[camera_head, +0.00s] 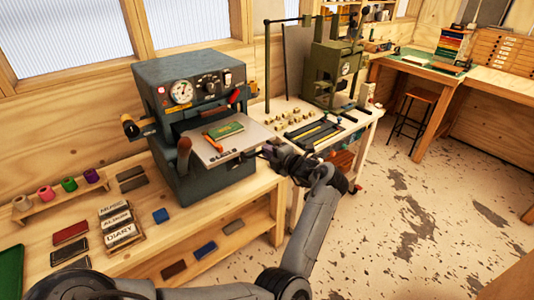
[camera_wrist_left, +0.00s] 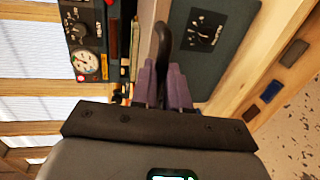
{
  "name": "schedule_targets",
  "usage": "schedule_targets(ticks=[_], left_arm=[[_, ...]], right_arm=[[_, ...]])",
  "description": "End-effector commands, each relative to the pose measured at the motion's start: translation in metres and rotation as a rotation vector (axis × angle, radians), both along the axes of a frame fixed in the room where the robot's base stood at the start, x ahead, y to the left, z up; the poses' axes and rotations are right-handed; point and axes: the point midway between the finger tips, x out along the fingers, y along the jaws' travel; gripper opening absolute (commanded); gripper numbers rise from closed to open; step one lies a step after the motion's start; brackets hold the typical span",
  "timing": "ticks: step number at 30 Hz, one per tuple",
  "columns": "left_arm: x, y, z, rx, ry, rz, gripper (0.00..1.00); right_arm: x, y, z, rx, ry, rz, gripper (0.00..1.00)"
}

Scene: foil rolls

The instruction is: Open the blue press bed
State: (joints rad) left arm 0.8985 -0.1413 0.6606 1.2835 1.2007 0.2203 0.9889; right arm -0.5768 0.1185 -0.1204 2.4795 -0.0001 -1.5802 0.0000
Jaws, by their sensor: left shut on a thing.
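The blue-grey press (camera_head: 195,85) stands on the wooden bench, with a gauge and knobs on its upper front. Its pale bed (camera_head: 247,142) sticks out of the front opening, bearing a green book (camera_head: 224,130) and a small orange-handled tool (camera_head: 212,142). My left gripper (camera_head: 268,153) is at the bed's outer right edge. In the left wrist view, its purple-grey fingers (camera_wrist_left: 163,80) are shut on the dark curved bed handle (camera_wrist_left: 164,38). The fingers hide part of the handle. My right gripper is out of view.
Stamp blocks (camera_head: 118,228) and coloured foil rolls (camera_head: 69,184) are on the bench at left. A green press (camera_head: 333,70) stands on a white table to the right. The floor at right is clear.

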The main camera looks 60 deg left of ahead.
Motion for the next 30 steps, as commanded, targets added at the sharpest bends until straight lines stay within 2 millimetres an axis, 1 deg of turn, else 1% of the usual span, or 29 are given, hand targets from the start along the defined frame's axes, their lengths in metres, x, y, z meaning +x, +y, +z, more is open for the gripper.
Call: schedule_targets(ticks=[14, 15, 19, 20, 30], left_arm=[[0.0003, -0.0036, -0.0005, -0.001, 0.0, 0.001, 0.0], [0.0003, -0.0036, -0.0005, -0.001, 0.0, 0.001, 0.17], [0.0005, -0.0035, -0.0005, -0.001, 0.0, 0.0, 0.37], [0.0005, -0.0035, -0.0005, -0.001, 0.0, 0.0, 0.4], [0.0012, -0.0061, -0.0001, -0.001, 0.0, -0.001, 0.4]], right_arm=[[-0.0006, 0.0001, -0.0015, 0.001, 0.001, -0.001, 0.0], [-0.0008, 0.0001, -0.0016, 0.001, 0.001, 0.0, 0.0], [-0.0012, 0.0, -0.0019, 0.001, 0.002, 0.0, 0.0], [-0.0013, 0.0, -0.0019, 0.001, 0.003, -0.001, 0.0], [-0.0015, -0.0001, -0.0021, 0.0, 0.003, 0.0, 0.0]])
